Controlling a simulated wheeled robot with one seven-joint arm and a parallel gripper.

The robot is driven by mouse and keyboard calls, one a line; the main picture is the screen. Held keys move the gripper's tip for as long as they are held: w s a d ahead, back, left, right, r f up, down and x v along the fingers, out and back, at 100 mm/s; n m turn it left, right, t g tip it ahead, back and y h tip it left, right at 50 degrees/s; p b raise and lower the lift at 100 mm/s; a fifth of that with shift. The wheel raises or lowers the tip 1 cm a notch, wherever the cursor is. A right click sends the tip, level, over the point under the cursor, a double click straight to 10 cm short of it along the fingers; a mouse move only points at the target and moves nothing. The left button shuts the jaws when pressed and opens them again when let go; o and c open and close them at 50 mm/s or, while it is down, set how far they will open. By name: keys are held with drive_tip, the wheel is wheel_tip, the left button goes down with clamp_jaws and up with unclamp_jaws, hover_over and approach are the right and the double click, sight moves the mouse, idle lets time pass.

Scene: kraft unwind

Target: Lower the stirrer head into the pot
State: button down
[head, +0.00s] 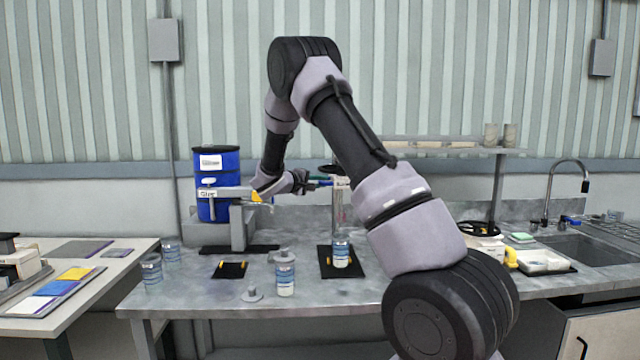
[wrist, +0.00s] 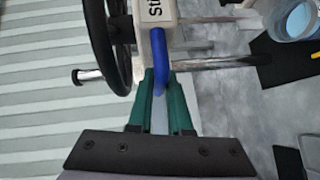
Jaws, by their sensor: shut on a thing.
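The stirrer head (wrist: 155,14) is a pale block with part of a printed label showing in the wrist view. It has a blue handle (wrist: 172,62), and a black handwheel (wrist: 103,40) is beside it. My gripper (wrist: 162,88) has green fingers closed on the handle's end. In the head view my gripper (head: 318,183) is at the stirrer's upright post (head: 338,212), well above the table. A pot (head: 341,256) with a blue and white label stands on the black base (head: 328,271) below. A pot with blue contents (wrist: 298,17) shows at the wrist view's upper right. The stirring end is not clear.
A blue drum (head: 208,160) stands on a grey stand at left. A black mat (head: 229,270) lies left. A sink (head: 580,250) and a shelf (head: 440,151) are at right.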

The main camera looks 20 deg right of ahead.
drive_tip(key=shift+f, duration=0.1)
idle(0.8)
wheel_tip(320, 180, down, 15)
drive_tip(key=shift+s+a, duration=0.1)
drive_tip(key=c, duration=1.1)
unclamp_jaws()
drive_tip(key=shift+f, duration=0.1)
drive_tip(key=shift+r, duration=0.2)
drive_tip(key=v, duration=1)
drive_tip(key=shift+a, duration=0.25)
